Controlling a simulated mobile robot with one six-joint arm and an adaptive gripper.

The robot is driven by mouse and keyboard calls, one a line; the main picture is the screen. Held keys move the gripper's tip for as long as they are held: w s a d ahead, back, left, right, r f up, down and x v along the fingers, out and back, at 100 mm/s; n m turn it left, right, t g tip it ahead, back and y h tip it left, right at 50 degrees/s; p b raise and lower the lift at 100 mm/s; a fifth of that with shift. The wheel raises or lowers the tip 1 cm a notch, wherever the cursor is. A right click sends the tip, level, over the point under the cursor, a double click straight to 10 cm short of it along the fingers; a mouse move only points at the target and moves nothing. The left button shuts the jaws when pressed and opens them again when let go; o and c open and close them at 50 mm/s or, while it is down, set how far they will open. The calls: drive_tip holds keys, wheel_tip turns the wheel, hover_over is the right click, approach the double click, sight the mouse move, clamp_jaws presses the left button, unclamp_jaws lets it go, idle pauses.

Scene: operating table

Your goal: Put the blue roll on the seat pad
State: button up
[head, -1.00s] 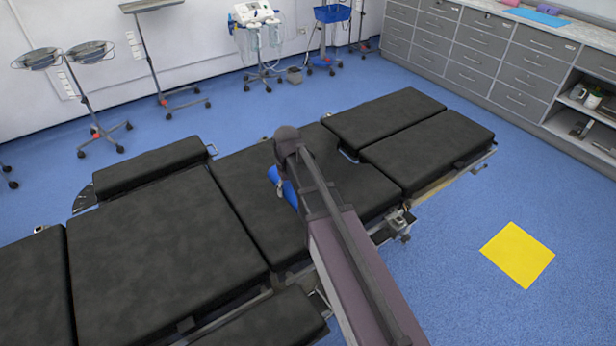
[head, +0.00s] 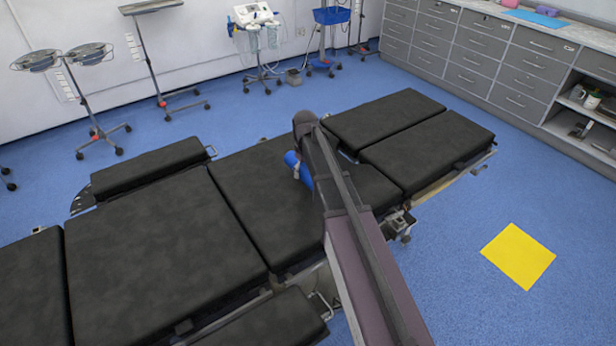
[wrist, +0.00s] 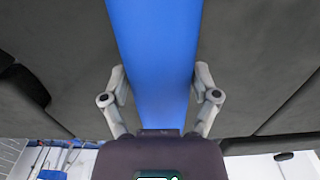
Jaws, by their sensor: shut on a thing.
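The blue roll (head: 306,178) is over the middle black pad of the operating table, partly hidden behind my arm in the head view. This middle pad (head: 245,195), between the big left pad and the two right pads, looks like the seat pad. In the wrist view the blue roll (wrist: 153,50) runs lengthwise between the two fingers. My gripper (wrist: 160,82) is shut on the roll, with a finger at each side. Only a little of my gripper (head: 297,172) shows in the head view. I cannot tell whether the roll touches the pad.
Two leg pads (head: 425,155) lie to the right and a wide pad (head: 165,250) to the left. A yellow floor square (head: 518,256) lies at the right. Stands and wheeled equipment (head: 258,45) are along the back wall; grey drawers (head: 470,60) line the right.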

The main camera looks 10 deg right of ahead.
drive_tip(key=shift+w, duration=0.1)
drive_tip(key=shift+w+d, duration=0.2)
drive_tip(key=shift+w+d+f+b, duration=0.2)
drive_tip(key=shift+w+f+b, duration=0.05)
drive_tip(key=shift+f+b, duration=1.55)
drive_tip(key=shift+f, duration=0.05)
drive_tip(key=shift+f, duration=0.2)
drive_tip(key=o, duration=1.1)
drive_tip(key=shift+r, duration=0.1)
drive_tip(key=shift+r, duration=0.15)
wheel_tip(320, 180, up, 12)
drive_tip(key=p, duration=1.2)
